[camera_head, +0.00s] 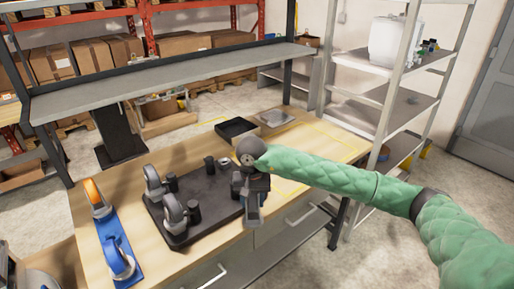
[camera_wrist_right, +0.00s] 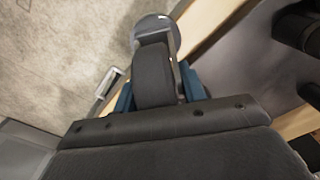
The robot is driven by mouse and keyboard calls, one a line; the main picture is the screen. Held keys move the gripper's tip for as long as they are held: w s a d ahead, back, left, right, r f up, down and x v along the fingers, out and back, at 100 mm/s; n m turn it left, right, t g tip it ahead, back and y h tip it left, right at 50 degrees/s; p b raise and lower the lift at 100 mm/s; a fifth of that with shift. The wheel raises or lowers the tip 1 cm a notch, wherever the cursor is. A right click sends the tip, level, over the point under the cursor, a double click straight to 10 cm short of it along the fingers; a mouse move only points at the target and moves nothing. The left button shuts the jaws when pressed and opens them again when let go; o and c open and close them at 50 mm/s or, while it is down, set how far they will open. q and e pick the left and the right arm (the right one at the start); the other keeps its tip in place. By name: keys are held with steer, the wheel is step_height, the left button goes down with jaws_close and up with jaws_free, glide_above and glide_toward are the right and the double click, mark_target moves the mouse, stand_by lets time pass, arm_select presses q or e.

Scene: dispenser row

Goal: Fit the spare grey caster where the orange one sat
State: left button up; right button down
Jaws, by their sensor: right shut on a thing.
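My right gripper (camera_head: 252,190) is over the right end of a black base plate (camera_head: 205,225). It is shut on a grey caster (camera_head: 253,214). In the right wrist view, the caster's dark wheel and grey fork (camera_wrist_right: 153,72) sit between the two blue-grey fingers. Two grey casters (camera_head: 153,181) (camera_head: 173,214) stand along the plate's left side, with short black posts beside them. The orange caster (camera_head: 94,193) lies on a blue strip (camera_head: 111,238) at the left, apart from the plate. The gripper hides part of the plate's right end. My left gripper cannot be made out.
A blue-wheeled caster (camera_head: 119,262) is at the near end of the strip. A raised grey shelf (camera_head: 170,80) runs behind, and a metal rack (camera_head: 385,95) stands right. Bare wood (camera_head: 325,140) is free at back right.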

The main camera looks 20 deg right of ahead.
steer(key=w+r+m, duration=0.1)
steer(key=w+r, duration=0.1)
steer(key=w+r+m+p, duration=0.1)
steer(key=w+r, duration=0.1)
steer(key=r, duration=0.1)
steer(key=shift+m, duration=0.3)
arm_select(q)
steer(key=s+a+f+p, duration=0.1)
steer(key=s+a+f, duration=0.1)
steer(key=s+f, duration=0.4)
steer(key=shift+a+f, duration=0.25)
arm_select(e)
steer(key=w+d+r+m, duration=0.2)
steer(key=w+m, duration=0.2)
steer(key=m, duration=0.9)
steer(key=w+d+r+m, duration=0.2)
steer(key=w+m, duration=0.2)
steer(key=m, duration=0.9)
steer(key=shift+r, duration=0.4)
arm_select(q)
steer(key=shift+s, duration=0.15)
arm_select(e)
steer(key=shift+s+f, duration=0.1)
arm_select(q)
steer(key=shift+p, duration=0.3)
arm_select(e)
steer(key=shift+f, duration=1.35)
arm_select(q)
steer(key=shift+s, duration=0.1)
